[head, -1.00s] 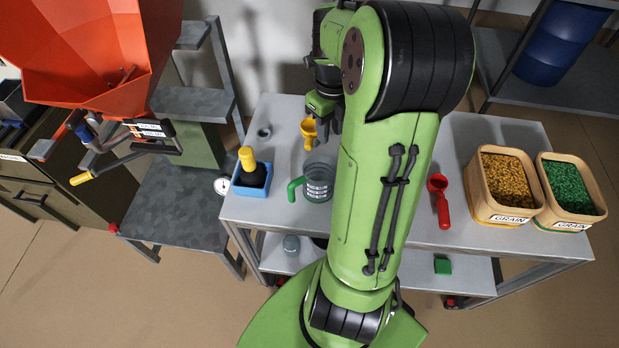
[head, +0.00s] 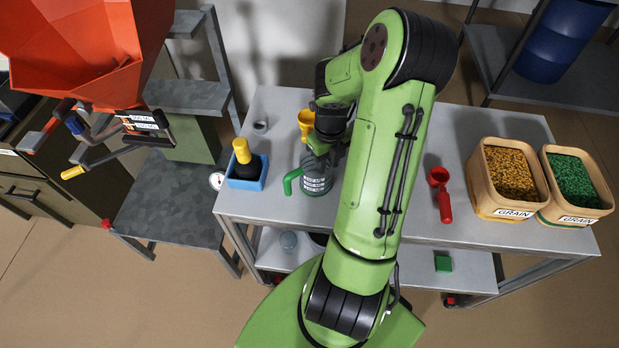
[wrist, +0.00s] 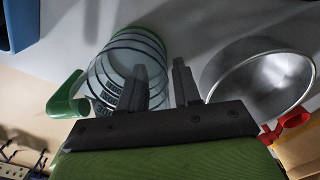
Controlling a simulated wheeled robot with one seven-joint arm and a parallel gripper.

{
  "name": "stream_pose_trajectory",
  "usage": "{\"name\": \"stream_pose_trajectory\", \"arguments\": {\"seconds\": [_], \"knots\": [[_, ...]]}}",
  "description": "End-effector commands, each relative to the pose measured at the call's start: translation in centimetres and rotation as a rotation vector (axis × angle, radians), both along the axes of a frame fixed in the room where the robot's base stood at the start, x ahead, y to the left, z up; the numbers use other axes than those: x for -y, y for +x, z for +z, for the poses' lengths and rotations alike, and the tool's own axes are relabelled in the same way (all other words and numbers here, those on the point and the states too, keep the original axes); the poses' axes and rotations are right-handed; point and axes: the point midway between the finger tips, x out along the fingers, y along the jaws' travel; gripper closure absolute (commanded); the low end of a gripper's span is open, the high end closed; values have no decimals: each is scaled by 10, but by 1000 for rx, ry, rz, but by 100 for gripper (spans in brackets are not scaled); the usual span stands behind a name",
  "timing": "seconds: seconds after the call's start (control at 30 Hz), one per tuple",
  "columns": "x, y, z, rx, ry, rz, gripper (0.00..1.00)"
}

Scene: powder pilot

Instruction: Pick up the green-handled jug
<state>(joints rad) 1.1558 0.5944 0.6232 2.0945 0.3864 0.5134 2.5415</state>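The clear jug (head: 317,181) with printed markings and a green handle (head: 291,180) stands on the grey table, its handle pointing left. It also shows in the wrist view (wrist: 112,62), with the handle at its lower left. My gripper (head: 322,146) is just above and behind the jug in the head view, partly covered by my arm. In the wrist view its two fingers (wrist: 160,85) are apart with nothing held between them. The left finger overlaps the jug's right side and the right finger is beside it. I cannot tell whether they touch it.
A round metal bowl (wrist: 262,85) is close right of the fingers. A yellow funnel-like tool (head: 306,121) is behind the jug. A blue tray (head: 245,184) with a yellow-topped black item stands left. A red scoop (head: 441,190) and two grain bins (head: 503,205) (head: 572,217) are right.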

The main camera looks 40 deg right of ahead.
Motion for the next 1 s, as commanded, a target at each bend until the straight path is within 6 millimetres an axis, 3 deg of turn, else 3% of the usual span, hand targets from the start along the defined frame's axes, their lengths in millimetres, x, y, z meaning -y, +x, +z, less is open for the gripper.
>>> {"name": "stream_pose_trajectory", "arguments": {"seconds": [0.17, 0.4, 0.77, 0.87, 1.0], "knots": [[0, 0, 1, 1, -1, 0, 68], [0, 0, 1, 1, -1, 0, 100], [0, 0, 3, 2, -2, 0, 100], [1, 1, 18, 4, -5, -1, 100], [1, 1, 56, 6, -7, -1, 100]]}}
